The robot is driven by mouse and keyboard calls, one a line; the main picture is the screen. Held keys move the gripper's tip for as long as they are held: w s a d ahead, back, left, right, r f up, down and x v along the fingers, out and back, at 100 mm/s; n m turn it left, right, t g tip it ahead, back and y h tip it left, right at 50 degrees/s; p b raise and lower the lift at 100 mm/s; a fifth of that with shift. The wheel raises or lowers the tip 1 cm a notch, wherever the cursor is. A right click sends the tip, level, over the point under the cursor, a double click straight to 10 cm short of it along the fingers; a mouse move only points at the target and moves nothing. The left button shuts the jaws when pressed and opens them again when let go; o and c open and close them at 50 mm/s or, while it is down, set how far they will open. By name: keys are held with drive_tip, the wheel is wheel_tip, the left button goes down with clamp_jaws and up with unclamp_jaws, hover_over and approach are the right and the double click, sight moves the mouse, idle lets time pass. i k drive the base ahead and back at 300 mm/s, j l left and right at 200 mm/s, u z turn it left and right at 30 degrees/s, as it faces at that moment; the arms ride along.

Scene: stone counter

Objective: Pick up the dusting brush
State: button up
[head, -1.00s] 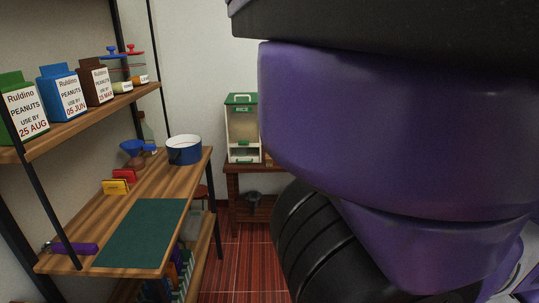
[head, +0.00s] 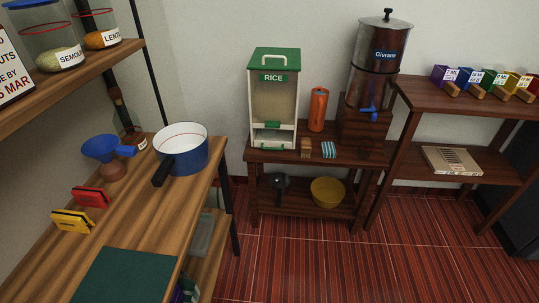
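I cannot pick out a dusting brush for certain in the head view now. A narrow brown item (head: 118,103) stands upright at the back of the wooden counter, partly behind the blue funnel (head: 101,148); I cannot tell if it is a bottle or a brush. The purple long item on the counter's near left corner, seen earlier, is out of frame now. My gripper is not in view.
A blue-white pot (head: 187,157), red (head: 92,197) and yellow (head: 72,221) clips and a green mat (head: 122,277) lie on the counter. A rice dispenser (head: 273,105) stands on a low table (head: 257,156). The red floor (head: 310,260) is clear.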

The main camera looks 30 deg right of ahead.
sight(305, 143)
drive_tip(key=z, duration=2.4)
drive_tip(key=u, duration=1.65)
drive_tip(key=i+l+u, duration=0.15)
drive_tip(key=i, duration=0.35)
drive_tip(key=i+u, duration=0.15)
drive_tip(key=i, duration=0.3)
drive_tip(key=i+l+u, duration=0.15)
drive_tip(key=i, duration=0.3)
drive_tip(key=i+l+u, duration=0.15)
drive_tip(key=i+l, duration=0.2)
drive_tip(key=i, duration=0.1)
